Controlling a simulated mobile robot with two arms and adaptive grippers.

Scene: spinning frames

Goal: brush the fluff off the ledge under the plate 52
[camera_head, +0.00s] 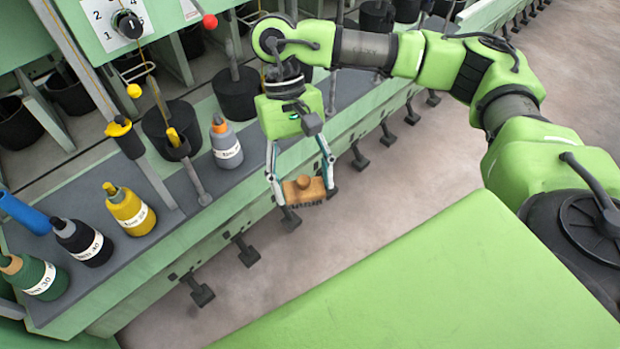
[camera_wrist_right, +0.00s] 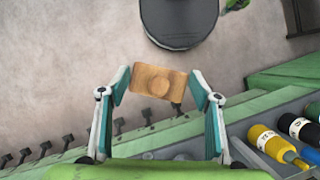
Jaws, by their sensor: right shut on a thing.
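My right gripper (camera_head: 302,192) is shut on a wooden brush (camera_head: 306,190) with a round knob on top and dark bristles underneath. It holds the brush out in front of the machine's green side, above the floor. In the right wrist view the brush (camera_wrist_right: 152,83) sits between the two fingertips. The grey ledge (camera_head: 190,190) runs along the machine, to the left of the brush and apart from it. I cannot make out a plate reading 52 or any fluff. My left gripper is not in view.
Several labelled bobbins stand on the ledge, among them a grey one (camera_head: 225,143), a yellow one (camera_head: 130,211) and a black one (camera_head: 82,243). Dark feet (camera_head: 247,250) stick out below the machine. A dial plate (camera_head: 118,20) is at upper left. The floor (camera_head: 400,175) alongside is clear.

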